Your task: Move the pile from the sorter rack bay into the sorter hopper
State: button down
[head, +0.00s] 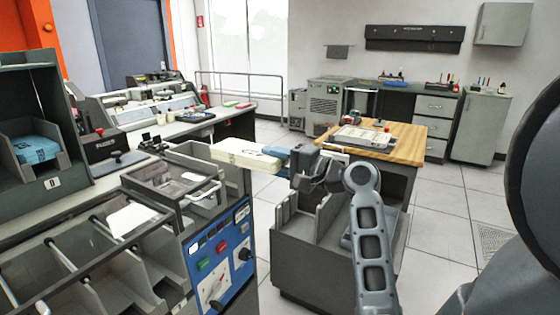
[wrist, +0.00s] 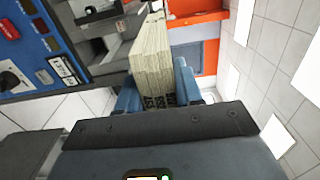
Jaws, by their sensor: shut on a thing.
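My gripper (head: 276,154) is shut on a cream pile of punch cards (head: 240,153), holding it level in the air to the left of my wrist. In the wrist view the pile (wrist: 153,55) stands between my two blue fingers, with dark print on its near edge. The sorter (head: 218,262) has a blue control panel. What looks like its hopper (head: 160,186), a dark grey open-topped box with a metal handle, lies left of and below the pile. The pile is apart from it. A grey rack with upright dividers (head: 300,243) stands below my gripper; its bay floors are partly hidden.
Sorter pockets (head: 70,255) with rods fill the lower left, one holding a white card (head: 131,218). A shelf unit (head: 25,105) holds a blue pack (head: 35,150). A wooden-topped table (head: 405,138) stands behind my arm. Floor at right is clear.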

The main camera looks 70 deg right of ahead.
aim_at(226, 148)
jog(key=shift+w+d+r, duration=0.1)
jog(key=shift+w, duration=0.3)
jog(key=shift+p+x, duration=0.4)
jog(key=shift+x, duration=1.85)
jog(key=shift+x, duration=2.2)
jog(key=shift+w+d, duration=0.1)
jog(key=shift+w, duration=0.05)
jog(key=shift+x, duration=2.1)
jog(key=shift+w, duration=0.1)
